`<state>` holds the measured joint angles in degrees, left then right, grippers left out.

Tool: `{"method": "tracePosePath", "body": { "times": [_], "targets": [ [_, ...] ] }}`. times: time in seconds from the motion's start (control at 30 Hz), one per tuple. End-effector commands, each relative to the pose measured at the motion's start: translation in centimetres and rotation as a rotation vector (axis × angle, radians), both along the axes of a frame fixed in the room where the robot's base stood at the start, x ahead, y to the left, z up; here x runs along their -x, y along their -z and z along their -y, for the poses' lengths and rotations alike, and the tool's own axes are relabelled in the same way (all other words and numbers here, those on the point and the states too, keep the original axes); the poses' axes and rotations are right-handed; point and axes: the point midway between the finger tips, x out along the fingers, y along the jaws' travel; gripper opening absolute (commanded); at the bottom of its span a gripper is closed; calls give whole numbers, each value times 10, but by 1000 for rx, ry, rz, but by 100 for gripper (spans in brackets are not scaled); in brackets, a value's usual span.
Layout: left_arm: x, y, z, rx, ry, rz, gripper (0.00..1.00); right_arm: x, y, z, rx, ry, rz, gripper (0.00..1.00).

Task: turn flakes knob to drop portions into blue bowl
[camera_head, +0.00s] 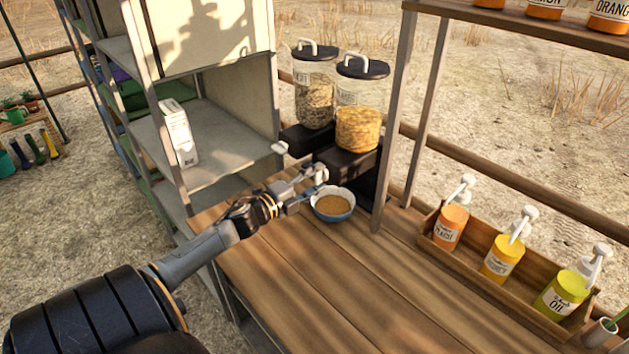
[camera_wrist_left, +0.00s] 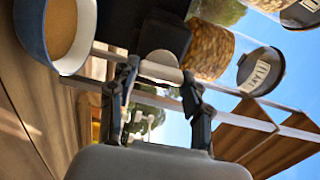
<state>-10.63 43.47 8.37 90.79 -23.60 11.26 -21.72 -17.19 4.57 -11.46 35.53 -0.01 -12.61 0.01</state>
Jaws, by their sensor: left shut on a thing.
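The flakes dispenser (camera_head: 357,122) is a clear jar of golden flakes with a black lid, on a dark base. It also shows in the left wrist view (camera_wrist_left: 208,52). My left gripper (camera_head: 312,178) is at the front of this base, its fingers shut on the pale flakes knob (camera_wrist_left: 160,67). In the head view the gripper mostly hides that knob. The blue bowl (camera_head: 333,216) stands on the wooden table below the dispenser, just beside the gripper. It holds a golden-brown fill and also shows in the left wrist view (camera_wrist_left: 30,38). My right gripper is not in view.
A second dispenser (camera_head: 314,98) with paler contents stands behind on the left, its white knob (camera_head: 279,148) sticking out. A metal shelf (camera_head: 205,135) is left of the table. A wooden tray (camera_head: 480,270) of pump bottles stands at the right. The table's front (camera_head: 330,290) is clear.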

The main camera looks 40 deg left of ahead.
Motion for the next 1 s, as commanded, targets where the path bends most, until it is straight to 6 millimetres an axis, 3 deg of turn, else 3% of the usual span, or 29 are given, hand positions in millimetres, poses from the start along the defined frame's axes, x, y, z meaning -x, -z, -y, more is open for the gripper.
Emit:
{"method": "tracePosePath", "body": {
  "times": [0.47, 0.5, 0.6, 1.0],
  "targets": [
    [0, 1, 1, -15, 1, 0, 17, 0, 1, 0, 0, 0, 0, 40],
    [0, 1, 1, -15, 1, 0, 51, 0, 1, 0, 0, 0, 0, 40],
    [0, 1, 1, -14, 1, 0, 71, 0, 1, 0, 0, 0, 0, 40],
    [4, 1, 0, -14, 0, -1, 72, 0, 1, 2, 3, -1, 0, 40]
  ]
}}
